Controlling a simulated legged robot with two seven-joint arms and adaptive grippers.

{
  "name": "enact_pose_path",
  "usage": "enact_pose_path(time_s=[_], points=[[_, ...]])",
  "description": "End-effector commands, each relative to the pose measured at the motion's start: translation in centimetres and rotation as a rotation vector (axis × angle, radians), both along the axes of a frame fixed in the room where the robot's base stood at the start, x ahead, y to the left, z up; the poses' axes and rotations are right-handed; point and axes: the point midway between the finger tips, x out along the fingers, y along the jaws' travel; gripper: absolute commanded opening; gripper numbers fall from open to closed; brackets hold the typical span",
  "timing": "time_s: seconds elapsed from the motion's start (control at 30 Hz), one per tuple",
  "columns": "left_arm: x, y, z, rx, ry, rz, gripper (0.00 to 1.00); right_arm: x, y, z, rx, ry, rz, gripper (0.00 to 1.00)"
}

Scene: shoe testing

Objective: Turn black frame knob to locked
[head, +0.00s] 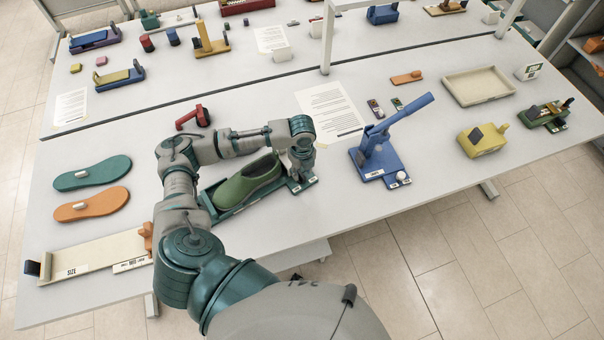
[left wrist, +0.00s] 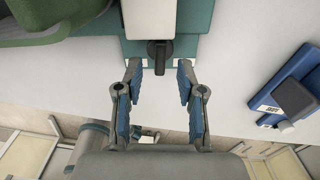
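A green shoe (head: 250,180) lies in a teal frame (head: 232,211) on the table. My left gripper (head: 302,172) is over the right end of this frame in the head view. In the left wrist view the black knob (left wrist: 159,50) stands out from the frame's end block (left wrist: 190,48). My left gripper (left wrist: 158,80) is open there, its blue-padded fingers spread on both sides below the knob, and I see no contact. The knob cannot be made out in the head view, where the gripper covers that area. The right gripper is not in view.
A blue lever press (head: 378,150) stands right of the frame. A red tool (head: 193,117) lies behind my left arm. Teal (head: 92,172) and orange (head: 91,204) insoles lie at the left, with a beige sizing board (head: 95,256) in front. The table between press and yellow block (head: 482,140) is clear.

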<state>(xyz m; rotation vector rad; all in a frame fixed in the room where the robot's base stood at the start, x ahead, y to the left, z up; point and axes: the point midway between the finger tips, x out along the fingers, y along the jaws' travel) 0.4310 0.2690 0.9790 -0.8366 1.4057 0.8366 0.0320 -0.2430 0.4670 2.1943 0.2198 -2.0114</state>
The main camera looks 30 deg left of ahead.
Motion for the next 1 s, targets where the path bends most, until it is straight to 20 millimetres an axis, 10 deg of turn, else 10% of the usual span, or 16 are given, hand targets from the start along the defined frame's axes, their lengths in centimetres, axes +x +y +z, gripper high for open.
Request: enact_pose_path(time_s=[0.53, 0.7, 1.0], points=[[0.0, 0.0, -2.9, 0.0, 0.0, 0.001, 0.39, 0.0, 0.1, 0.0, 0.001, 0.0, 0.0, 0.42], [0.0, 0.0, -2.8, 0.0, 0.0, 0.001, 0.0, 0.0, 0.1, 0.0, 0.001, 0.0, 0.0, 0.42], [0.0, 0.0, -2.6, 0.0, 0.001, 0.014, 0.0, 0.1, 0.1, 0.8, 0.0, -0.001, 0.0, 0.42]])
